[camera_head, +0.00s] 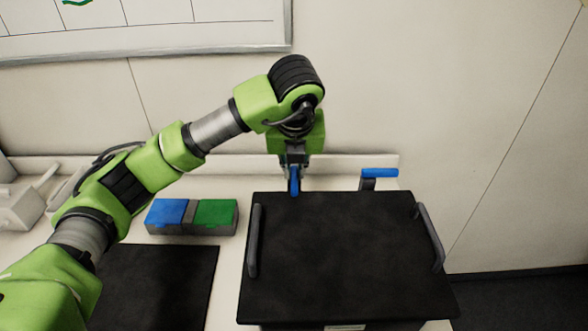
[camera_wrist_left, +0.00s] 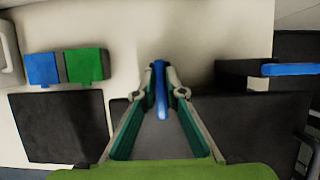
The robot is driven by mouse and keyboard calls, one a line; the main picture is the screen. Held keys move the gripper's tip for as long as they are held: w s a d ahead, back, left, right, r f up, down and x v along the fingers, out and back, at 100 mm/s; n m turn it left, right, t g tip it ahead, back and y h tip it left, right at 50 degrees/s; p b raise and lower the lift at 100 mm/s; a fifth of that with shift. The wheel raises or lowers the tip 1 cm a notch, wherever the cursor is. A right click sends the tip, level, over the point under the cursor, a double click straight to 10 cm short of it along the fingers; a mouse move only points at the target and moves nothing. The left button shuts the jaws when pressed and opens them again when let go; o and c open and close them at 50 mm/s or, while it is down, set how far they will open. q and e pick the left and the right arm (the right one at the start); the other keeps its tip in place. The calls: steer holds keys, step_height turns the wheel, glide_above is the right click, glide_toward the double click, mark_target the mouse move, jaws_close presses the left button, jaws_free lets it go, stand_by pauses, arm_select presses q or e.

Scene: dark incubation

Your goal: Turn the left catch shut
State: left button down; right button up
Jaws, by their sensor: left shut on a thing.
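The left catch (camera_head: 294,187) is a blue lever at the back left of a black box (camera_head: 340,260). In the head view its lever points toward the front of the box. My left gripper (camera_head: 294,170) comes down over it from behind and is shut on the lever. In the left wrist view the blue lever (camera_wrist_left: 161,95) sits between the fingertips (camera_wrist_left: 160,78). The gripper hides the base of this catch. The right catch (camera_head: 379,173) has a blue lever on a dark post, lying sideways and pointing right. My right gripper is not in view.
The box lid has a grey handle on the left (camera_head: 254,240) and one on the right (camera_head: 430,236). A case with blue and green lids (camera_head: 190,216) and a black mat (camera_head: 155,285) lie left of the box. A white wall (camera_head: 430,90) stands behind.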

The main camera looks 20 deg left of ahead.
mark_target(294, 188)
arm_select(q)
steer(key=shift+r, duration=0.1)
steer(key=c, duration=2.1)
jaws_free()
steer(key=v, duration=1.2)
steer(key=shift+s+d, duration=0.1)
